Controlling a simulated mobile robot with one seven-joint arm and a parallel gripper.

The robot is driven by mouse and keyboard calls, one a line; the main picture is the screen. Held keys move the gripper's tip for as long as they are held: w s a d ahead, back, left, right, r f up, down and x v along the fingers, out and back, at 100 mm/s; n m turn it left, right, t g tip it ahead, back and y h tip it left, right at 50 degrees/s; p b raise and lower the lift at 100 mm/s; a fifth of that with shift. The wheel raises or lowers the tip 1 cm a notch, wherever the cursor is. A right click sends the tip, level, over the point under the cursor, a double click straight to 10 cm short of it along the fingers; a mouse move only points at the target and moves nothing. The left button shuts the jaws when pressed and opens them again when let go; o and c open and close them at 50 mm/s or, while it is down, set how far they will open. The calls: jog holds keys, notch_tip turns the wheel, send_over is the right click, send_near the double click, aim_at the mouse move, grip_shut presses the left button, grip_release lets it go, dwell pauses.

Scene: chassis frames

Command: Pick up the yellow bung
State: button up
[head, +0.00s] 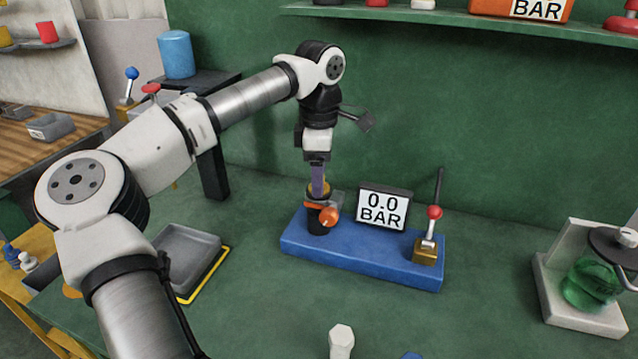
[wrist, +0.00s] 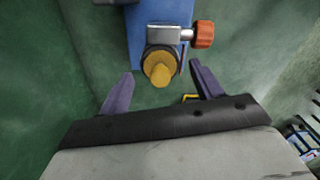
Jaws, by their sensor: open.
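The yellow bung (wrist: 158,72) sits in the top of a dark upright cylinder at the left end of the blue base (head: 355,258). In the wrist view it lies a little ahead of my open gripper (wrist: 155,82), roughly between the two purple fingers and apart from both. In the head view my gripper (head: 319,184) points straight down over the cylinder, and only a sliver of the bung shows behind the fingers. A metal clamp with an orange knob (head: 329,216) is beside the bung; the knob shows at the right in the wrist view (wrist: 203,34).
The blue base also carries a display reading 0.0 BAR (head: 382,208) and a red-knobbed lever (head: 433,226). A grey tray (head: 187,258) lies left. A flask of green liquid (head: 590,284) stands right. A pale hexagonal-headed piece (head: 341,340) stands in front.

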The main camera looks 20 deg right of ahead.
jog(key=shift+f, duration=0.55)
jog(key=c, duration=1.1)
jog(key=shift+o, duration=0.2)
jog(key=shift+r, duration=0.1)
notch_tip(320, 180, up, 28)
jog(key=p, duration=0.9)
